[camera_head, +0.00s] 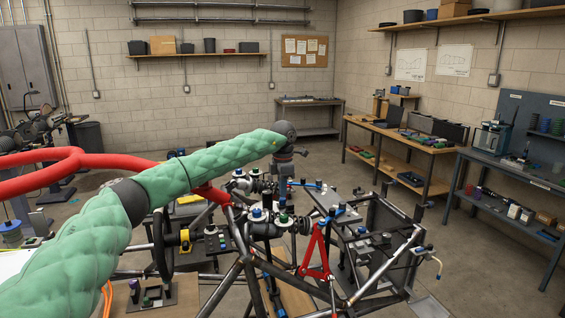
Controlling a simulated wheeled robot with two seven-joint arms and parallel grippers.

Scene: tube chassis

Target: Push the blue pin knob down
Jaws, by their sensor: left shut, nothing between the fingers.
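My left arm reaches in from the left in a green padded sleeve. Its dark wrist points down over the tube chassis (262,285), and my left gripper (283,185) hangs below it, shut and empty, small and partly lost against dark parts. Several blue knob-like parts show on the chassis: one (257,213) below and left of the gripper, one (238,173) to its left, and one (336,210) to its right. I cannot tell which is the pin knob, or whether the gripper touches anything. My right gripper is not in view.
A red tube (100,160) runs in from the left behind my arm. A red bracket (316,250) stands at the chassis's right part. A wooden workbench (400,146) and a grey bench (515,176) stand at the right. The floor behind the chassis is partly clear.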

